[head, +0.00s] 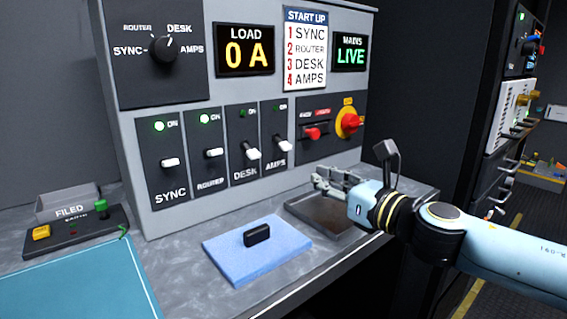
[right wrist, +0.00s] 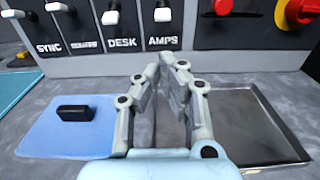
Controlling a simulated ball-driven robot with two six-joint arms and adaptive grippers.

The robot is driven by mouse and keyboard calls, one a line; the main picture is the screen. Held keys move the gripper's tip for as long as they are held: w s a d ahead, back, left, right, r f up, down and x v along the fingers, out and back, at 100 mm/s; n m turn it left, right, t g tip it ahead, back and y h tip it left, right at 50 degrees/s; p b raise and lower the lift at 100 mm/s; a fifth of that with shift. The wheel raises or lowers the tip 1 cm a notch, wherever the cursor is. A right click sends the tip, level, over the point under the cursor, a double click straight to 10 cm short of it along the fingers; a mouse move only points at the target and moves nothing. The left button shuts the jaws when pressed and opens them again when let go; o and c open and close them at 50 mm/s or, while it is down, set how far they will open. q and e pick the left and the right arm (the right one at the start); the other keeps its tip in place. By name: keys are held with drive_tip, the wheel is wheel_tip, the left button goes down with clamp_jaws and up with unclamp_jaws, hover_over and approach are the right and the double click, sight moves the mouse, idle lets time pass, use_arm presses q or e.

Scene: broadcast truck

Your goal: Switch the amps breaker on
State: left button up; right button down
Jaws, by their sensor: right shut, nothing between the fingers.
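The amps breaker (head: 284,146) is the rightmost of the row of breakers on the grey panel; its white lever tilts down and its ON lamp is dark. It also shows in the right wrist view (right wrist: 162,16), above the AMPS label. The desk breaker (head: 252,153) beside it also has a tilted-down lever and a dark lamp. The sync breaker (head: 170,163) and router breaker (head: 214,152) have lit green lamps. My right gripper (head: 318,182) is shut and empty, in front of the panel and below and to the right of the amps lever, apart from it. My left gripper is out of view.
A metal tray (right wrist: 262,127) lies on the counter by my right gripper. A blue pad (head: 225,259) with a black block (head: 257,235) lies to its left. A red switch (head: 312,133) and red-yellow rotary knob (head: 349,122) sit right of the breakers. The load display (head: 245,52) reads 0 A.

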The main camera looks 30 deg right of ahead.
sight(282, 143)
drive_tip(key=w+p, duration=0.1)
drive_tip(key=w, duration=0.2)
drive_tip(key=w+p, duration=0.2)
drive_tip(key=w, duration=0.1)
drive_tip(key=w+p, duration=0.2)
drive_tip(key=w, duration=0.1)
drive_tip(key=shift+w+a, duration=0.35)
drive_tip(key=shift+a, duration=0.05)
drive_tip(key=shift+w, duration=0.15)
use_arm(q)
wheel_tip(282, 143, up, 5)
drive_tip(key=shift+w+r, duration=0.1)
